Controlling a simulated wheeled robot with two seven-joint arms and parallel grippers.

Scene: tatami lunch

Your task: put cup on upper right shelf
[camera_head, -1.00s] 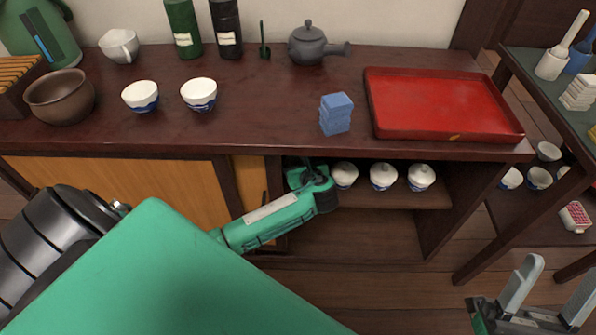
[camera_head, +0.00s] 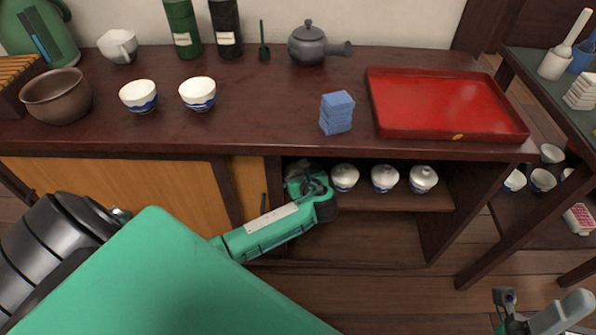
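Two white cups with blue bases, a left cup (camera_head: 138,96) and a right cup (camera_head: 198,94), stand on the dark red cabinet top. My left gripper (camera_head: 308,178) is at the left end of this shelf opening, left of the lidded cups. Its fingers are partly hidden by its own body and the shadow, so I cannot tell what is between them. My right gripper (camera_head: 540,315) is at the bottom right corner, partly cut off, away from the cabinet.
The sliding door (camera_head: 120,190) covers the left side. A side rack (camera_head: 515,100) stands at right. The lower compartment is empty.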

